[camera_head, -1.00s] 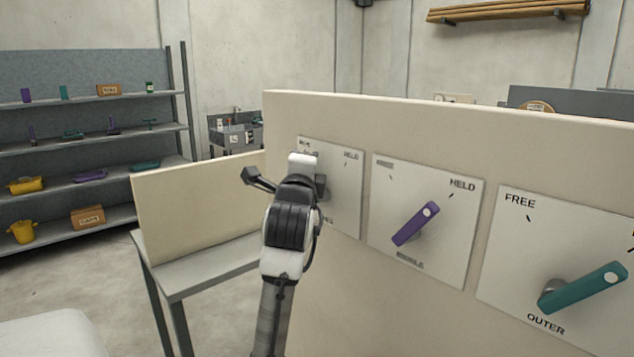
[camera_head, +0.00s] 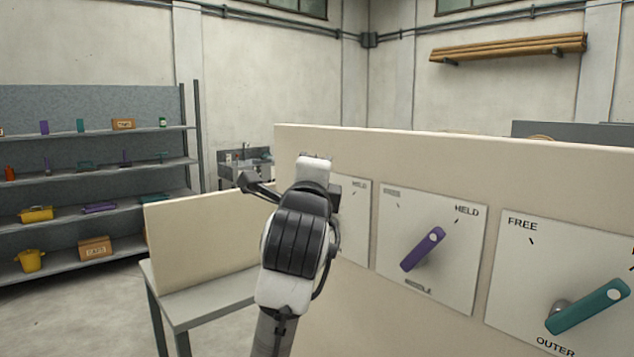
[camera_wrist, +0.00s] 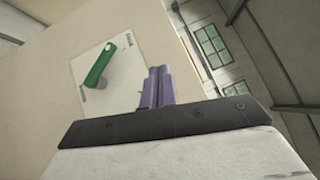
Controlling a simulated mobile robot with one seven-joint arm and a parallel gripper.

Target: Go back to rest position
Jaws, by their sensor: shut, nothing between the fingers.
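My gripper's two purple fingers (camera_wrist: 157,88) are shut together with nothing between them in the wrist view. They stand apart from a white dial plate (camera_wrist: 88,78) with a green lever (camera_wrist: 107,62). In the head view my arm stands in front of the beige panel (camera_head: 480,155) and covers most of its left dial plate (camera_head: 356,225); that plate's lever is hidden, and I cannot make out the fingertips. A purple lever (camera_head: 422,249) sits on the middle plate (camera_head: 450,275), tilted up to the right. A teal lever (camera_head: 588,306) sits on the right plate (camera_head: 510,290), also tilted up to the right.
A lower beige board (camera_head: 200,235) stands on a grey table (camera_head: 205,308) left of my arm. Shelves (camera_head: 95,210) with boxes, yellow pots and small items stand at far left. A grey workbench (camera_head: 243,168) is behind. Open floor (camera_head: 80,320) lies at lower left.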

